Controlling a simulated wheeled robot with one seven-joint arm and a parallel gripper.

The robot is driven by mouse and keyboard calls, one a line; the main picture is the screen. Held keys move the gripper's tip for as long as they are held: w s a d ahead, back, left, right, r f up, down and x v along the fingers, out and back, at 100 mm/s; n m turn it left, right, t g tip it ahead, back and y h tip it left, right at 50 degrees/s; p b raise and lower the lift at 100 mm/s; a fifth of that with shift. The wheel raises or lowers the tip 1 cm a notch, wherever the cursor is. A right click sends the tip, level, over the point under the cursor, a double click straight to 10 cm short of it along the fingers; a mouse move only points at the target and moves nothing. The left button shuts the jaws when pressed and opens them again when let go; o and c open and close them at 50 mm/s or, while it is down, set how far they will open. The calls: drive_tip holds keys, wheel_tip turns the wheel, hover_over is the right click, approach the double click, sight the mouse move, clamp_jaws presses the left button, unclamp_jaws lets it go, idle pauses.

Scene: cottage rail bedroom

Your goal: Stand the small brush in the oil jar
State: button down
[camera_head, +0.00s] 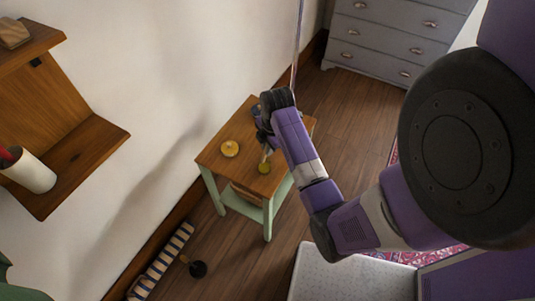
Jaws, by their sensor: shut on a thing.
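My gripper (265,137) is low over the small table, shut on the small brush (266,153), seen as a thin, pale upright piece below the jaws. Much of the brush is hidden by my gripper and wrist. Just below it is a small olive-yellow jar (264,168), which looks like the oil jar. The brush's lower end overlaps the jar in this view. I cannot tell whether it is inside the jar, touching it or above it.
The table (213,158) has a wooden top and pale green legs. A round orange-yellow item (230,148) lies left of the jar. A wall shelf (90,150) holds a white cup (30,172). A grey drawer chest (385,42) stands behind; a striped item (160,264) is on the floor.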

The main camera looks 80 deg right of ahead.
drive_tip(key=shift+f+p, duration=0.45)
drive_tip(key=shift+f, duration=1.6)
drive_tip(key=c, duration=1.4)
unclamp_jaws()
